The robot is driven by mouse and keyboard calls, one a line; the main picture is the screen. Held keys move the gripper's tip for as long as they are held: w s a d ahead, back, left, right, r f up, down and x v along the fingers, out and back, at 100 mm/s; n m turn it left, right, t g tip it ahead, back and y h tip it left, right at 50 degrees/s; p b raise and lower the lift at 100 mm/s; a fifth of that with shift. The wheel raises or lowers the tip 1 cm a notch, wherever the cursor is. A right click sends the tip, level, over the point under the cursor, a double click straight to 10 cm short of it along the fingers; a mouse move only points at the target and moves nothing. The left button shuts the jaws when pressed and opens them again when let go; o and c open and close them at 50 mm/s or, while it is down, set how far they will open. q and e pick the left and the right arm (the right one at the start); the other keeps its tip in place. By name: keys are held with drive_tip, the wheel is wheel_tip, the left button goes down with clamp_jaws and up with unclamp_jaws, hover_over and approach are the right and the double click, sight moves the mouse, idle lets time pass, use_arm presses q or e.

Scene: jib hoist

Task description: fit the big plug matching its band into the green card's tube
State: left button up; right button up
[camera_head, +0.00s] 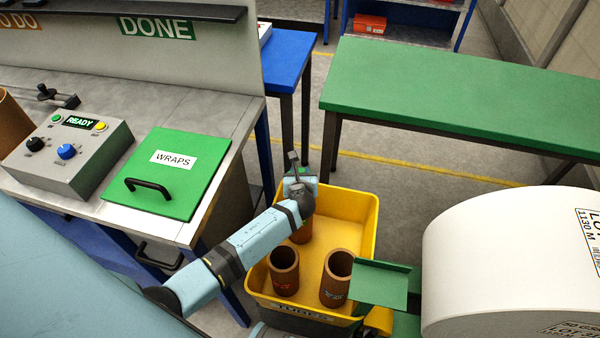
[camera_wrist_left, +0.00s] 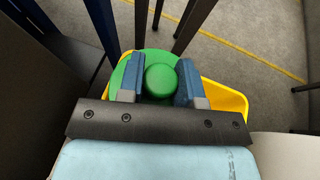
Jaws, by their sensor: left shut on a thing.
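My left gripper (camera_head: 300,180) is over the far end of the yellow tubes bin (camera_head: 362,215). In the left wrist view the left gripper (camera_wrist_left: 157,82) is shut on the round knob of a green plug (camera_wrist_left: 160,80), whose wide green disc (camera_wrist_left: 133,70) shows around the fingers. In the head view the plug is mostly hidden by the wrist. Three brown tubes stand in the bin: a front left tube (camera_head: 284,272) with a red mark, a front right tube (camera_head: 336,280) with a pale mark, and a back tube (camera_head: 302,234) partly hidden under my wrist. My right gripper is not in view.
A big white roll (camera_head: 510,260) stands at right, with a green plate (camera_head: 380,285) beside the bin. A workbench at left holds a control box (camera_head: 75,150) and a green WRAPS lid (camera_head: 165,172). A green table (camera_head: 450,95) is behind.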

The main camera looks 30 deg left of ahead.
use_arm(q)
drive_tip(key=shift+f, duration=0.1)
drive_tip(key=o, duration=0.7)
drive_tip(key=shift+c, duration=0.2)
drive_tip(key=o, duration=0.3)
drive_tip(key=shift+o, duration=0.2)
drive_tip(key=p+v, duration=0.1)
drive_tip(key=v, duration=1.3)
drive_tip(key=shift+p, duration=0.3)
